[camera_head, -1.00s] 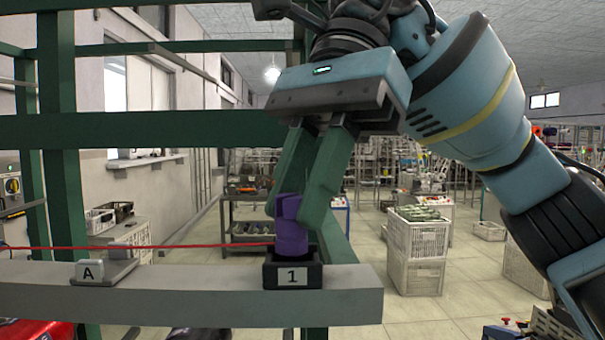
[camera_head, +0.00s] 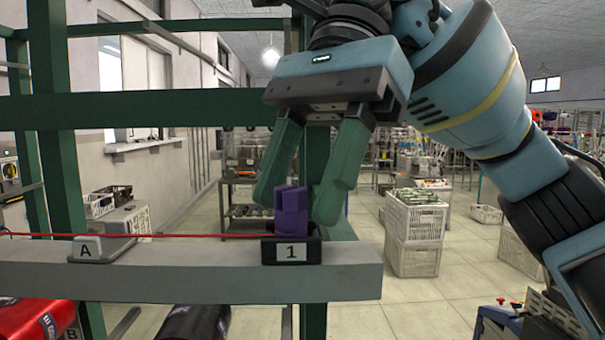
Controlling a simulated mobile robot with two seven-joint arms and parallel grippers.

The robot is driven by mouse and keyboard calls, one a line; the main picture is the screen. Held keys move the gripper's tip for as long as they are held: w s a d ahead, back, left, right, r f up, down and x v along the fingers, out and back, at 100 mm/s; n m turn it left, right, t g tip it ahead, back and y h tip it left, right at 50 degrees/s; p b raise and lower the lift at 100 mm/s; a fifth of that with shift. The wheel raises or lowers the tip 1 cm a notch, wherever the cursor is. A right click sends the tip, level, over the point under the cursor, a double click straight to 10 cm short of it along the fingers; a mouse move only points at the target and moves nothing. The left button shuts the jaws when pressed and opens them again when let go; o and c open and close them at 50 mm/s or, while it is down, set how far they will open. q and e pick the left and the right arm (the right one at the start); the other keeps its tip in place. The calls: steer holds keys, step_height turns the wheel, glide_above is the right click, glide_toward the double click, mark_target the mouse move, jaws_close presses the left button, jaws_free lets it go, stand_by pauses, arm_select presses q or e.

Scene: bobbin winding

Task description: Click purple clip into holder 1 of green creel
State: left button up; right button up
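The purple clip (camera_head: 291,212) stands upright in holder 1 (camera_head: 291,250), a black block with a white "1" label on the grey rail of the green creel (camera_head: 190,108). Its lower part is hidden inside the holder. A red thread (camera_head: 170,236) runs along the rail from the left to the holder. My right gripper (camera_head: 298,200) is open, with its green fingers apart on either side of the clip and a visible gap on each side. My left gripper does not show.
A grey block marked A (camera_head: 86,248) sits on the rail (camera_head: 190,272) left of holder 1. Below the rail are a red roll (camera_head: 35,322) and a black roll (camera_head: 195,323). White crates (camera_head: 415,235) stand on the floor behind to the right.

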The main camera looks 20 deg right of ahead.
steer(key=shift+r, duration=0.1)
steer(key=v, duration=0.7)
steer(key=shift+d+r, duration=0.2)
steer(key=shift+r, duration=0.05)
